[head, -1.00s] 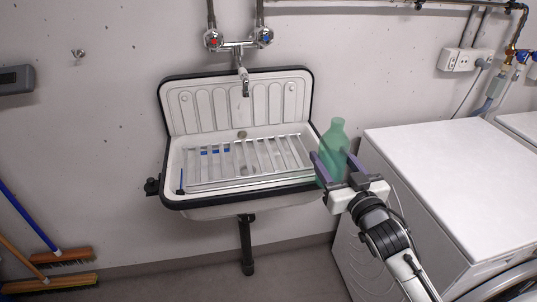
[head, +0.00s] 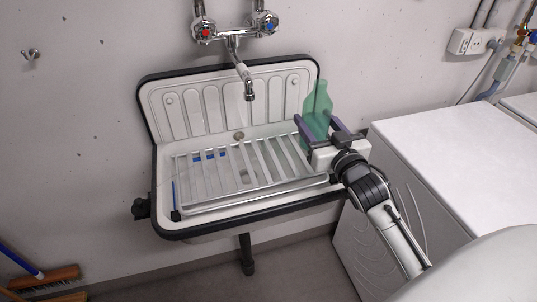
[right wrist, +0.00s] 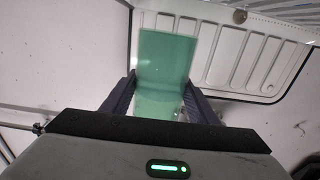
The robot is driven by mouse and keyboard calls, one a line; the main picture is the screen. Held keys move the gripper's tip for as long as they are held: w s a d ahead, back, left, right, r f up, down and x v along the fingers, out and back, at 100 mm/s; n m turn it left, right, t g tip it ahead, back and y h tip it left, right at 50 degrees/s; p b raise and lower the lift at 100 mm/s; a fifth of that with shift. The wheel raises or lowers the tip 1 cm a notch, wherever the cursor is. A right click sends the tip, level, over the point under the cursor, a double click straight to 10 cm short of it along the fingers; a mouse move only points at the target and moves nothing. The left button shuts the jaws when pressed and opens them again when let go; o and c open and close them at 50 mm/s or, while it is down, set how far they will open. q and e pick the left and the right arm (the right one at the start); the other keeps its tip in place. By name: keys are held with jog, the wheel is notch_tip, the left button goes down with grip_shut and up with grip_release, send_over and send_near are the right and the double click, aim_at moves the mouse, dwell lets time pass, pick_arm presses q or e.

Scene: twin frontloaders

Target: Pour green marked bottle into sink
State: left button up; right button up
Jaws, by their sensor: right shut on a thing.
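The green translucent bottle (head: 317,103) is upright or nearly so, at the right end of the white sink (head: 160,207) with its black rim. My right gripper (head: 318,132) is shut on the bottle, with a finger on each side of it. In the right wrist view the bottle (right wrist: 163,75) stands between the two dark fingers, and the sink's ribbed back panel (right wrist: 250,60) is behind it. The bottle's lower part is hidden by the gripper in the head view. My left gripper is not in view.
A metal grate (head: 245,165) covers the basin. The tap (head: 246,85) hangs over the sink's back. A white washing machine (head: 450,165) stands to the right. Brooms (head: 45,280) lean at lower left.

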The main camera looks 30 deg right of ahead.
jog(key=shift+s+r, duration=0.2)
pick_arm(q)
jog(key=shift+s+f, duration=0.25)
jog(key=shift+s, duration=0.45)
pick_arm(e)
jog(key=shift+n, duration=0.4)
